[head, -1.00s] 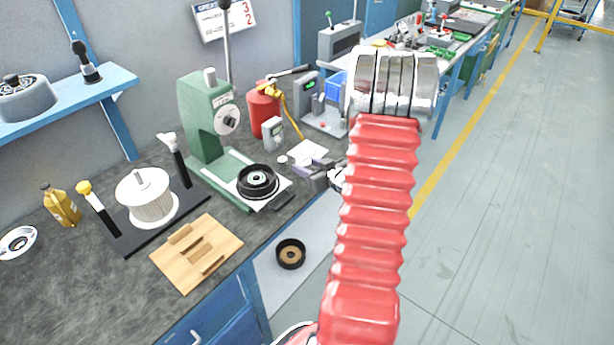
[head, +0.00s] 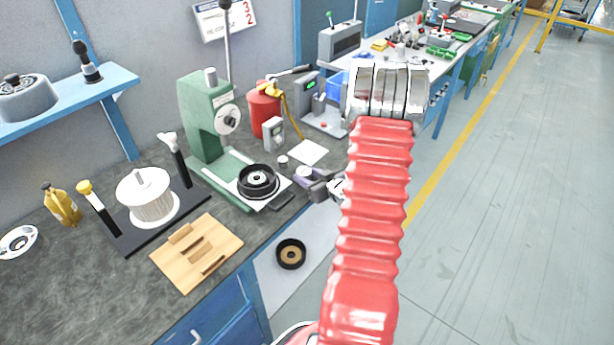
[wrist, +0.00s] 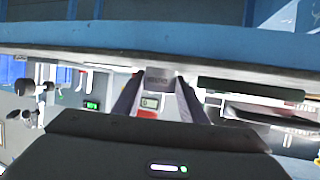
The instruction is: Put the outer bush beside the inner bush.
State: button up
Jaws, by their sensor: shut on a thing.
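My gripper (head: 309,182) is over the right end of the bench, shut on a small grey piece (head: 305,173) that I take to be the outer bush. In the wrist view the grey piece (wrist: 159,78) sits between the two fingertips; its lower part is hard to make out. A small grey cylinder (head: 283,162), which I take to be the inner bush, stands on the bench to the left of my gripper and apart from it. A white card (head: 307,152) lies behind them.
A green press (head: 205,125) with a black ring (head: 258,181) on its base is to the left.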

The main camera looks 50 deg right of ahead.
jog(key=o, duration=1.2)
jog(key=shift+r, duration=0.1)
jog(key=shift+s+r, duration=0.15)
jog(key=shift+s, duration=0.25)
jog(key=v, duration=1.1)
jog(key=shift+a, duration=0.1)
jog(key=shift+r, duration=0.1)
